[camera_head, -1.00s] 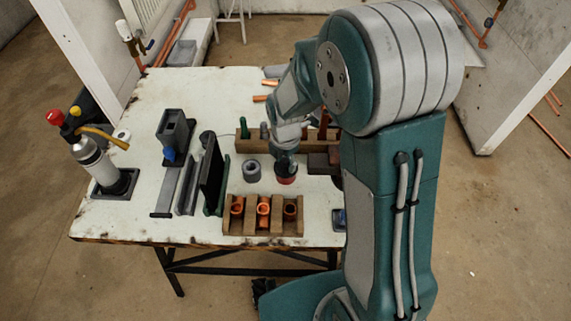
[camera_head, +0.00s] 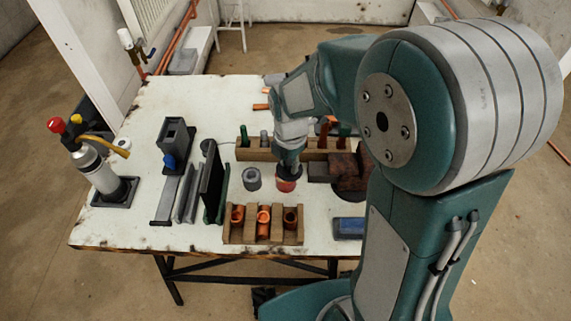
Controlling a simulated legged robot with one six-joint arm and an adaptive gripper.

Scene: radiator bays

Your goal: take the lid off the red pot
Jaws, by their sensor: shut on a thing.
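The red pot (camera_head: 286,186) stands on the white table, just right of a grey cylinder (camera_head: 252,180). My gripper (camera_head: 289,173) points down right over the pot's top and is shut on its lid. The fingers and wrist hide most of the lid, so I cannot tell whether it is touching the pot or a little above it.
A wooden block with orange copper fittings (camera_head: 263,236) stands in front of the pot. A wooden rack (camera_head: 256,154) with upright tools is behind it. A dark vise-like block (camera_head: 347,170) is close on the right. A gas torch (camera_head: 97,168) stands far left.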

